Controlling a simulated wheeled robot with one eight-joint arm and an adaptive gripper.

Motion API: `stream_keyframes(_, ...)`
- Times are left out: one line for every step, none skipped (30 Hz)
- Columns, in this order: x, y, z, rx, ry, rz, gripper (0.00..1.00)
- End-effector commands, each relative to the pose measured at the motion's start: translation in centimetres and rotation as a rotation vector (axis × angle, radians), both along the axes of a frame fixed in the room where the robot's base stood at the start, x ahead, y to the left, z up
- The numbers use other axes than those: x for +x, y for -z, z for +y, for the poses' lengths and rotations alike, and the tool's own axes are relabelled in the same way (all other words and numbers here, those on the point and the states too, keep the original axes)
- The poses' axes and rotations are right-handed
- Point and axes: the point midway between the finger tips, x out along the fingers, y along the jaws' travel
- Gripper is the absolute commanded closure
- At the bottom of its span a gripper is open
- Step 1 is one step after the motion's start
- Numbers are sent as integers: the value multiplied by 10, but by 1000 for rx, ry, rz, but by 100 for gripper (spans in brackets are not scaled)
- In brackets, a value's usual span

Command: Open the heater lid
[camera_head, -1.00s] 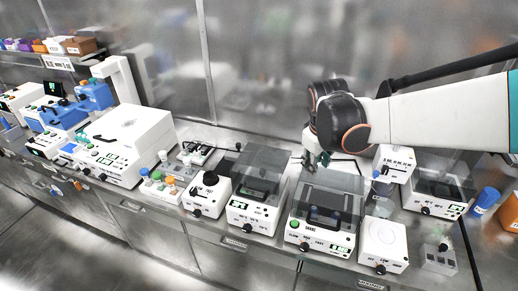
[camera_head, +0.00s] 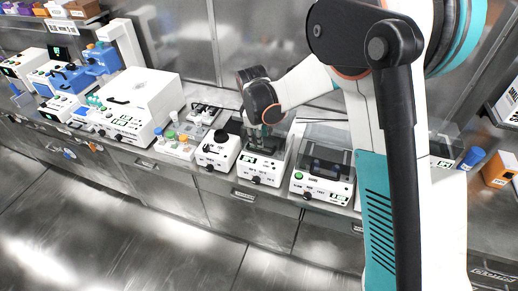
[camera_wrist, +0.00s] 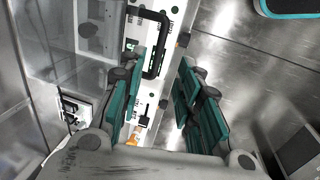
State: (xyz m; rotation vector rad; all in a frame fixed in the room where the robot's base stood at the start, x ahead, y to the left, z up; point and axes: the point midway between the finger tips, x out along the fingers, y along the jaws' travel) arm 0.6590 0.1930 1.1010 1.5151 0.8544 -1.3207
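The heater (camera_head: 263,170) is a white box with a green display and a black knob, in the middle of the bench row in the head view. My gripper (camera_head: 264,130) is over its top and hides much of its clear lid. In the wrist view the see-through lid (camera_wrist: 50,38) is at the left, and a black bracket handle (camera_wrist: 161,38) stands by the white front panel. My gripper (camera_wrist: 167,60) is open there, with green-padded fingers apart and the handle at the gap between the fingertips, nearer the left finger. I cannot tell whether they touch.
A similar device with a clear lid (camera_head: 322,188) stands close on the right. A smaller white device with a black knob (camera_head: 217,153) stands close on the left, then a tube rack (camera_head: 175,146) and a large white centrifuge-like box (camera_head: 135,105). The floor in front is clear.

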Motion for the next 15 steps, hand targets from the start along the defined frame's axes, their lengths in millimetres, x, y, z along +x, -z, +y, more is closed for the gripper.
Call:
stream_keyframes(2, 12, -1, 0, 1, 0, 69)
stream_keyframes(4, 17, -1, 0, 1, 0, 69)
stream_keyframes(5, 25, -2, 0, 1, 0, 69)
stream_keyframes(6, 31, -2, 0, 1, 0, 69)
stream_keyframes(7, 36, -2, 0, 1, 0, 69)
stream_keyframes(8, 44, -3, 0, 1, 0, 69)
stream_keyframes(9, 49, -3, 0, 1, 0, 69)
stream_keyframes(10, 53, -3, 0, 0, 0, 69)
stream_keyframes(11, 59, -4, 0, 0, 0, 69)
stream_keyframes(12, 63, -4, 0, 0, 0, 69)
stream_keyframes(12, 67, -4, 0, 0, 0, 69)
stream_keyframes(13, 71, -4, 0, 0, 0, 69)
stream_keyframes(14, 73, -5, 1, 0, 0, 69)
stream_keyframes(14, 76, -5, 1, 0, 0, 69)
stream_keyframes(15, 78, -5, 1, 0, 0, 69)
